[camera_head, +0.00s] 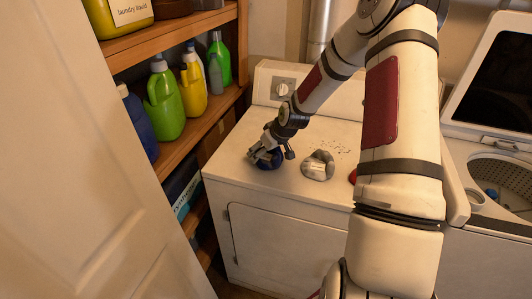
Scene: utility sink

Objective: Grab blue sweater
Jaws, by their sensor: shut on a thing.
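A small dark blue bundle (270,160), which looks like the blue sweater, lies on the white dryer top (237,150) near its front left. My gripper (266,158) reaches down over it from the upper right and is shut on it. The fingers cover part of the bundle. I cannot tell whether the bundle still touches the dryer top.
A crumpled grey-white cloth (318,165) lies right of my gripper. A red item (352,177) is partly hidden behind my arm. An open washer (495,180) stands at right with something blue (492,194) inside. Wooden shelves with bottles (165,103) and a white door (80,170) bound the left.

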